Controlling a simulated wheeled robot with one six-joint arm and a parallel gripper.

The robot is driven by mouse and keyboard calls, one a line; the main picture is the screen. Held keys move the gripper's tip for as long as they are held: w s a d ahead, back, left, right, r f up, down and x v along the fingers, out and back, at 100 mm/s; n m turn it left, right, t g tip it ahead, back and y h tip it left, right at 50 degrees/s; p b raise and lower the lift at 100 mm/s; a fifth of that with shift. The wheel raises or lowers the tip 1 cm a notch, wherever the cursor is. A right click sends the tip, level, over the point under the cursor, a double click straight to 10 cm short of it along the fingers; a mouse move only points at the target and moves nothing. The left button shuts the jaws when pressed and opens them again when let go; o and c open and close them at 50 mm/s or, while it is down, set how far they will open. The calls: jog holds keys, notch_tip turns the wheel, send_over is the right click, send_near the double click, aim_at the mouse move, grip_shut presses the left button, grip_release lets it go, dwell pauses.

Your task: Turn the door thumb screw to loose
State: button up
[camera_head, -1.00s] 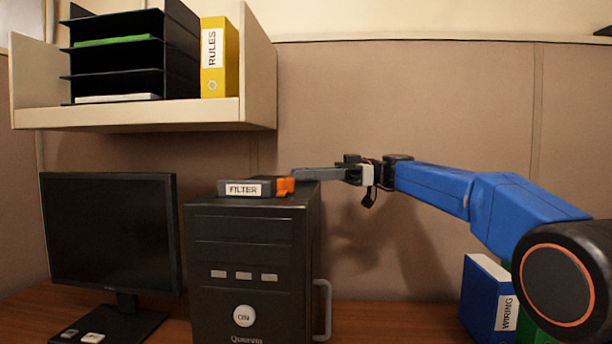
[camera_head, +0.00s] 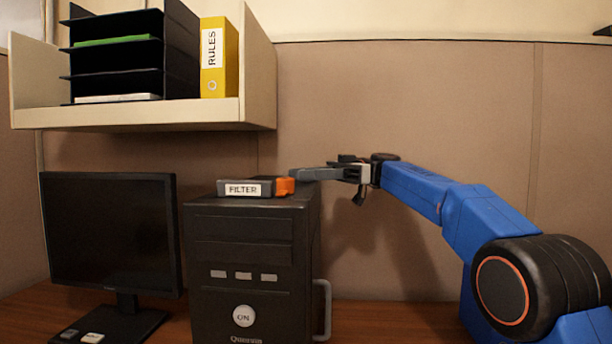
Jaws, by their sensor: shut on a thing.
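The filter block (camera_head: 230,189), dark with a white FILTER label, lies on the top of the black computer tower (camera_head: 212,300). An orange end piece (camera_head: 284,186) shows at its right end. My gripper (camera_head: 293,174) reaches in from the right, just above the tower's top, with its fingers pointing left. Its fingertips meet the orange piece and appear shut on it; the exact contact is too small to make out. I cannot see a door thumb screw. The tower's rear is hidden, and its right side shows only at a slant with a grey handle (camera_head: 326,310).
A monitor (camera_head: 110,230) stands left of the tower. Above, a shelf (camera_head: 140,115) holds a black tray rack (camera_head: 115,60) and a yellow RULES binder (camera_head: 219,60). The wooden desk (camera_head: 390,325) is clear just right of the tower. The wall is close behind.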

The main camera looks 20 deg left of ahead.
jog(key=o, duration=1)
jog(key=shift+o, duration=0.2)
jog(key=v, duration=0.7)
jog(key=shift+w+d, duration=0.15)
jog(key=shift+w, duration=0.05)
